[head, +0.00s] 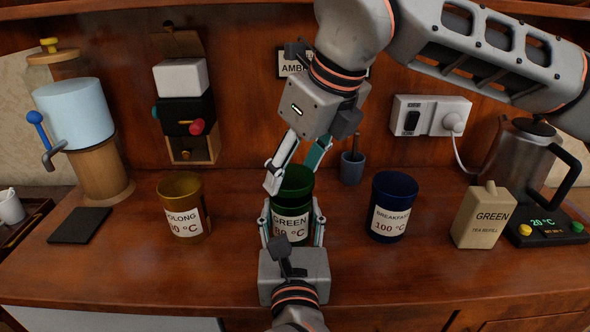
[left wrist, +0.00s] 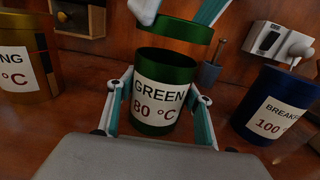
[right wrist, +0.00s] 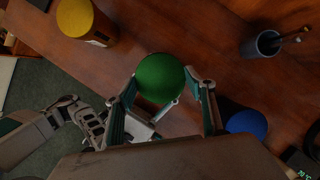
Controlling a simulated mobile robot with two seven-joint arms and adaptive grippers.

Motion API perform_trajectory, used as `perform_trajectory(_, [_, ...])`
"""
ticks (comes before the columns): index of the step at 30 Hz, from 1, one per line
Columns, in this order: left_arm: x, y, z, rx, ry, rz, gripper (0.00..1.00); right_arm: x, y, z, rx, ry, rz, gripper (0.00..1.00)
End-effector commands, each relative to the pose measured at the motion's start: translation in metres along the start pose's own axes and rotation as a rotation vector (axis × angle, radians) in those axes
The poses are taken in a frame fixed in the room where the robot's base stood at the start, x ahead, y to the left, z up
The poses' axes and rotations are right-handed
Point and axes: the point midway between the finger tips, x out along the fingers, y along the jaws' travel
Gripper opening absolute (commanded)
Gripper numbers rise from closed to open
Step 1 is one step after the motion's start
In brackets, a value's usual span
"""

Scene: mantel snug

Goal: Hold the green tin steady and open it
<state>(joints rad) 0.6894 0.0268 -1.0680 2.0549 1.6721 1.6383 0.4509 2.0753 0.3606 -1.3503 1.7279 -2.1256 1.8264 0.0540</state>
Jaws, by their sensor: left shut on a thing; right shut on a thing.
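The green tin (head: 292,238) stands upright on the wooden counter, labelled GREEN 80 °C. My left gripper (head: 292,212) is shut on its body, one finger on each side, as the left wrist view (left wrist: 160,112) also shows. The green lid (left wrist: 172,35) is off the tin and held just above it. The tin's dark opening shows below the lid in the left wrist view. My right gripper (head: 293,172) reaches down from above and is shut on the lid, whose round top (right wrist: 160,77) shows between its fingers in the right wrist view.
A yellow oolong tin (head: 181,190) stands left and a blue breakfast tin (head: 392,195) right of the green tin. A beige refill pack (head: 484,214) and a kettle (head: 520,155) are further right. A small grey-blue cup (head: 351,170) stands behind. A dark mat (head: 80,225) lies left.

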Motion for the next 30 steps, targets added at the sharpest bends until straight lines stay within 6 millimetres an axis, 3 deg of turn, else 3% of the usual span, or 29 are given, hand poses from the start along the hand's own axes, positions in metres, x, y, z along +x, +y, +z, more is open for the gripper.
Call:
perform_trajectory(8, [0.0, 0.0, 0.0, 0.0, 0.0, 0.0, 0.12, -0.003, 0.0, 0.001, 0.0, -0.001, 0.0, 0.28])
perform_trajectory(18, [0.0, 0.0, 0.0, 0.0, 0.0, 0.0, 0.12, -0.035, -0.001, 0.015, 0.001, -0.002, -0.002, 0.28])
perform_trajectory(25, [0.0, 0.0, 0.0, 0.0, -0.001, 0.0, 0.12, -0.037, 0.0, 0.015, 0.001, 0.0, 0.0, 0.28])
perform_trajectory(26, [0.0, 0.0, 0.0, 0.0, -0.001, 0.0, 0.56, -0.037, 0.0, 0.015, 0.001, 0.0, 0.0, 0.28])
perform_trajectory(27, [0.0, 0.0, 0.0, 0.0, -0.001, 0.0, 0.66, -0.037, 0.0, 0.015, 0.001, 0.0, 0.0, 0.28])
perform_trajectory(28, [0.0, 0.0, 0.0, 0.0, -0.001, 0.0, 0.7, -0.037, 0.0, 0.015, 0.001, 0.0, 0.0, 0.28])
perform_trajectory(30, [0.0, 0.0, 0.0, 0.0, 0.0, 0.0, 0.7, -0.037, 0.0, 0.015, 0.001, 0.0, 0.0, 0.28])
